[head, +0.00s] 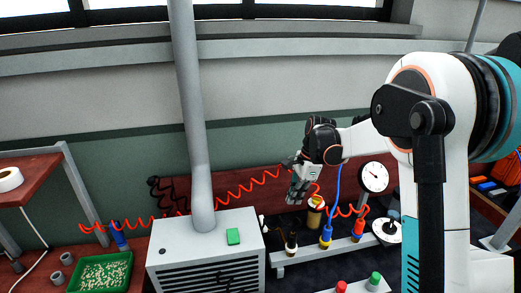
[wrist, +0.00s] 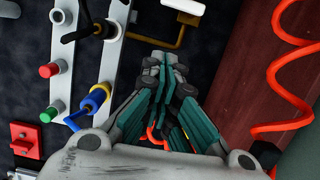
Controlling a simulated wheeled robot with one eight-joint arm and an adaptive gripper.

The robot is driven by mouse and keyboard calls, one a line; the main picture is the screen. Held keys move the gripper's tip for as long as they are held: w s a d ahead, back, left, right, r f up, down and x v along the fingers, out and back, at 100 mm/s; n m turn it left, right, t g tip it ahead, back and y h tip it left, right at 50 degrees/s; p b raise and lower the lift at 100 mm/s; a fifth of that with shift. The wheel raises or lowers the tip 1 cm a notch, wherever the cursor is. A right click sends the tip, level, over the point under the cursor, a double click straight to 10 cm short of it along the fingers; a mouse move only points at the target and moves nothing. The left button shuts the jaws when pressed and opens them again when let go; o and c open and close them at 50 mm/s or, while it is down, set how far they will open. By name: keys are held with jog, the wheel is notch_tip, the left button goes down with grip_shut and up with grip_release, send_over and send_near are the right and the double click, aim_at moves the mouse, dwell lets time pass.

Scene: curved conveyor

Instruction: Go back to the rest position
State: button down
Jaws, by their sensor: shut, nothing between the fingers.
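My gripper (head: 299,181) hangs at the end of my white arm, right of centre in the head view, in front of the dark red panel and above the bench fittings. In the wrist view my gripper (wrist: 165,75) has its teal and grey fingers together at the tips, with nothing seen between them. Its fingertips are apart from the fittings around them as far as I can tell. The rest position itself is not marked in either view.
A grey vented box (head: 205,255) with a post (head: 190,110) stands left of my gripper. A red coiled hose (head: 235,190) runs behind it. A blue-and-yellow fitting (head: 326,237), a gauge (head: 373,177) and a rail (head: 320,252) are near. A green tray (head: 74,281) lies far left.

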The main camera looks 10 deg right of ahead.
jog(key=s+a+r+n+t+h, duration=0.1)
jog(key=s+r+n+t+h, duration=0.15)
jog(key=s+r+n, duration=0.85)
jog(key=s+n+t, duration=0.5)
jog(key=s, duration=1.4)
jog(key=shift+d+r+n, duration=0.15)
jog(key=shift+r+n, duration=0.15)
jog(key=shift+r, duration=0.15)
